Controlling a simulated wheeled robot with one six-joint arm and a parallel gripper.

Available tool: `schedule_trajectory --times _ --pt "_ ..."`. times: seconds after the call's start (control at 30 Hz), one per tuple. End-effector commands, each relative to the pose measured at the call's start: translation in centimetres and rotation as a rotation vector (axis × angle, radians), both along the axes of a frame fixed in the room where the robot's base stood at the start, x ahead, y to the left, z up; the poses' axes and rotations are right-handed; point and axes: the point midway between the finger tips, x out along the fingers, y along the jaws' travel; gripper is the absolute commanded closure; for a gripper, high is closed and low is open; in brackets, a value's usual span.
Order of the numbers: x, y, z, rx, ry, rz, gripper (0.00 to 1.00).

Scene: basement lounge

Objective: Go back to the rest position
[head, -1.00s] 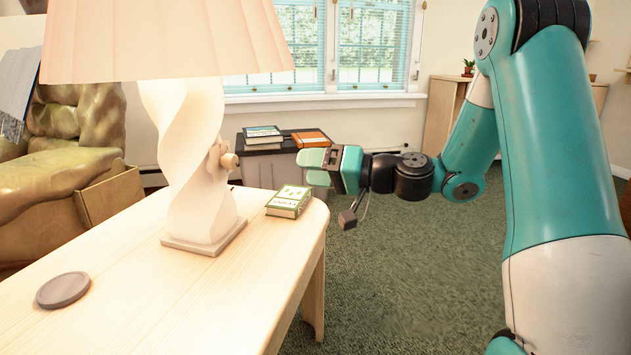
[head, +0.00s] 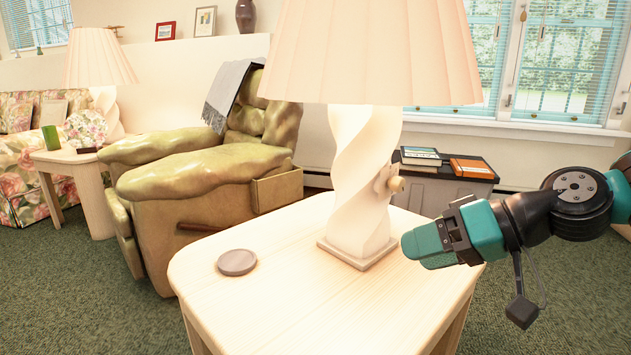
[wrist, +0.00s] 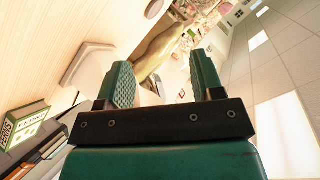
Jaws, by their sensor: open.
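My gripper (head: 408,250) points left beside the lamp in the head view, in front of the right end of the wooden side table (head: 300,290). In the wrist view my gripper (wrist: 163,75) shows two textured teal fingers spread apart with nothing between them.
The lit lamp (head: 350,190) stands on the table close to my gripper. A round grey disc (head: 237,262) lies at the table's left. An armchair (head: 215,190) stands behind. Books (head: 420,155) lie on a dark cabinet. Carpet right of the table is free.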

Motion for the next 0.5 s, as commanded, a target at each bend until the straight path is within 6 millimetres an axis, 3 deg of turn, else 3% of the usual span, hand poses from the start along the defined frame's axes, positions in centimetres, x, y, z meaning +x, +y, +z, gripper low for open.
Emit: schedule_trajectory --times 0.03,0.2,0.47,0.5 --pt "-2.7 1.8 0.7 -0.092 0.027 0.078 0.39" --pt "-9.5 3.1 0.2 -0.355 0.125 0.208 0.39" --pt "-16.8 1.2 0.8 -0.644 0.205 0.267 0.39" --pt "-16.7 0.9 2.0 -0.649 0.215 0.262 0.39"
